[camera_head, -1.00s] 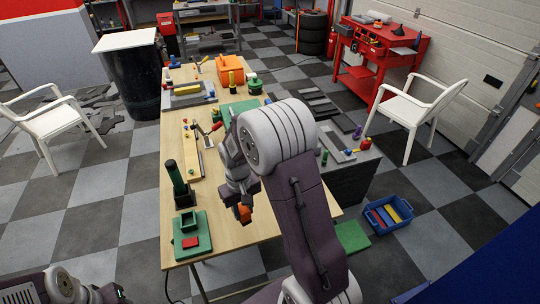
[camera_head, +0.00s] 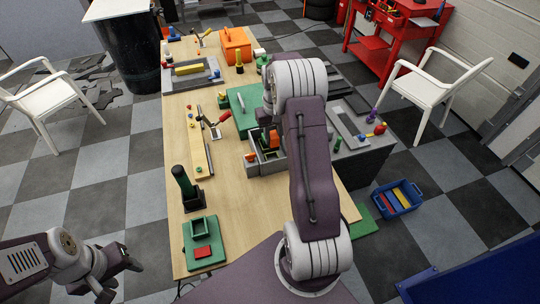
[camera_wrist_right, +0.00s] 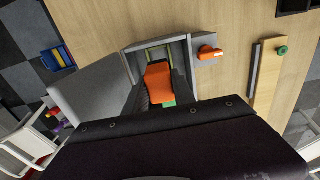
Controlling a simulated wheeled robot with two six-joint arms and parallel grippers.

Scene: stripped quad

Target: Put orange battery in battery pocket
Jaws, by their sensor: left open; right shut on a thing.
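The orange battery (camera_wrist_right: 158,82) is between the dark fingers of my right gripper (camera_wrist_right: 155,90) in the wrist view. It also shows as a small orange patch (camera_head: 274,137) in the head view. Some green (camera_wrist_right: 168,102) shows beside the battery's lower end. Which part is the battery pocket is unclear. My left gripper (camera_head: 106,288) is open and empty at the lower left, off the table.
A blue bin (camera_head: 397,200) is on the floor at right.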

